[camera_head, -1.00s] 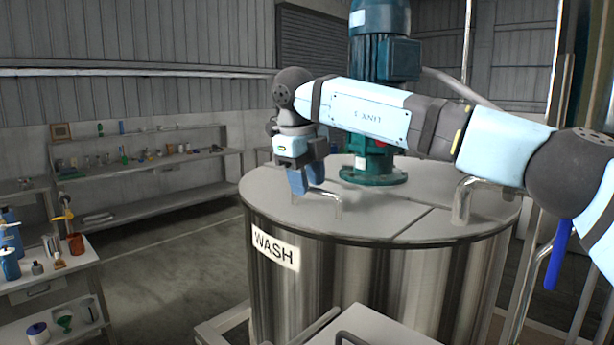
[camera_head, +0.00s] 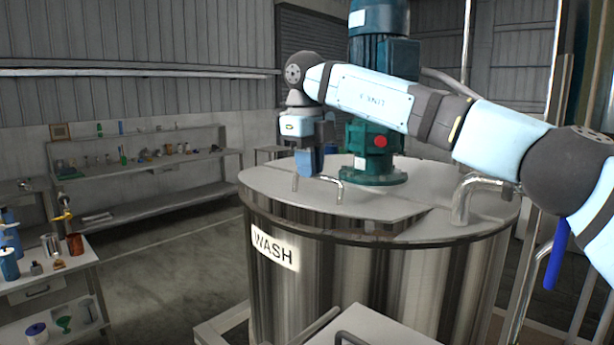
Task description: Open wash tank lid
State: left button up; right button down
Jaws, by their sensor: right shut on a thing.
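The wash tank (camera_head: 375,280) is a large steel cylinder with a WASH label (camera_head: 274,248). Its grey front lid panel (camera_head: 365,205) is tilted, with its front edge raised a little above the rim. A gap shows under that edge. A bent metal handle (camera_head: 339,188) stands on the panel. My right gripper (camera_head: 310,168) points down with its blue fingers shut on the handle; the fingers hide part of it. My left gripper is not in view.
A green motor (camera_head: 376,150) with a red button stands on the tank top behind my right arm. A second metal handle (camera_head: 465,192) is on the right part of the top. A cluttered bench (camera_head: 85,268) stands at the left; the floor between is clear.

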jog(key=w+d+r, duration=0.3)
jog(key=d+r, duration=0.1)
jog(key=r, duration=0.3)
jog(key=shift+w, duration=0.3)
